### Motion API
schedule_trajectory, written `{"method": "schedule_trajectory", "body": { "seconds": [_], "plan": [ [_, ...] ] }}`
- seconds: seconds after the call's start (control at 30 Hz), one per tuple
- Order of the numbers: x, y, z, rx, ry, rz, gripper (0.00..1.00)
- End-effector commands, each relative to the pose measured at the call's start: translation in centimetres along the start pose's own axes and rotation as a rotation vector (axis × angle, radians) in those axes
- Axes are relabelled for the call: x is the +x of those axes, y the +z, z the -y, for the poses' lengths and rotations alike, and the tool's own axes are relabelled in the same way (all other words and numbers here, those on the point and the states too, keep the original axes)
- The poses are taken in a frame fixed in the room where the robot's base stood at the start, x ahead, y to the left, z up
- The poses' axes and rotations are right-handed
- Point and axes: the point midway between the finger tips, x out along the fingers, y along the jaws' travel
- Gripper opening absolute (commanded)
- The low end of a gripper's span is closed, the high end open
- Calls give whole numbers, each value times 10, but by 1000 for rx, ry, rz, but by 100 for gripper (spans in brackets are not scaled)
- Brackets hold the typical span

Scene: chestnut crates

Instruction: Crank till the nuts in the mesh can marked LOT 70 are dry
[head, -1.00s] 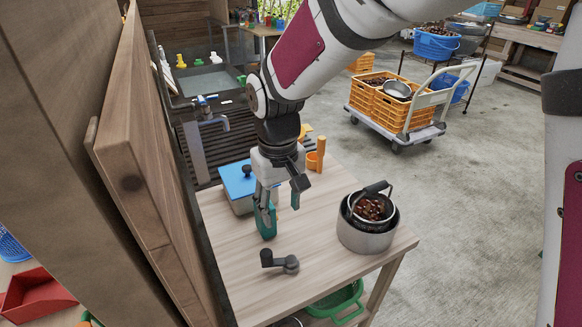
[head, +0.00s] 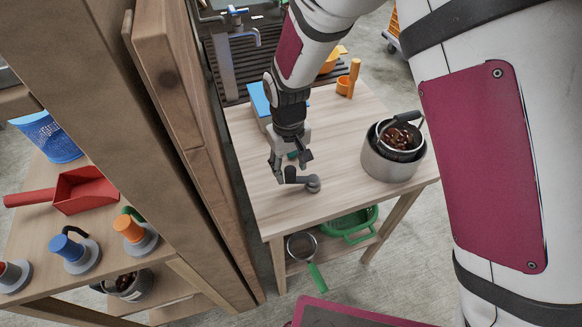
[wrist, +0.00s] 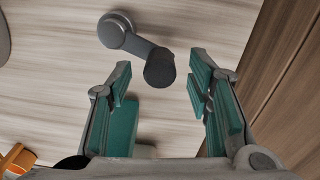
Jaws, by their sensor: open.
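A grey crank (head: 312,186) lies near the front of the wooden table, and its dark upright knob (head: 290,176) is at the arm's left end. In the wrist view the crank's round hub (wrist: 114,31) is at upper left, with the knob (wrist: 160,68) between my fingertips. My gripper (head: 291,165) is open with teal pads, just above and behind the knob. In the wrist view too, my gripper (wrist: 162,64) has gaps on both sides of the knob. A can of brown nuts (head: 401,136) with a dark handle sits in a grey pot (head: 392,166). No lot mark is readable.
A blue-lidded box (head: 260,99) and an orange cup (head: 345,85) stand behind my gripper. A wooden wall (head: 190,110) rises close on the left. A green basket (head: 350,224) and a sieve (head: 301,247) lie on the lower shelf.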

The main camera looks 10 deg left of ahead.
Motion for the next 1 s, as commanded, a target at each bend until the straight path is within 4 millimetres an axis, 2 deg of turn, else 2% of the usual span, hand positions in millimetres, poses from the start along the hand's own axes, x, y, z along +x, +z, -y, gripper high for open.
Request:
{"method": "schedule_trajectory", "body": {
  "seconds": [0.2, 0.53, 0.57, 0.73, 0.77, 1.0],
  "plan": [
    [20, 0, 0, 0, 0, 1, 46],
    [23, 0, 0, 0, 0, -1, 46],
    [23, 0, 0, 0, 0, -1, 42],
    [23, 0, 0, 0, 0, -1, 3],
    [23, 0, 0, 0, 0, -1, 0],
    [23, 0, 0, 5, 0, 0, 0]
  ]
}}
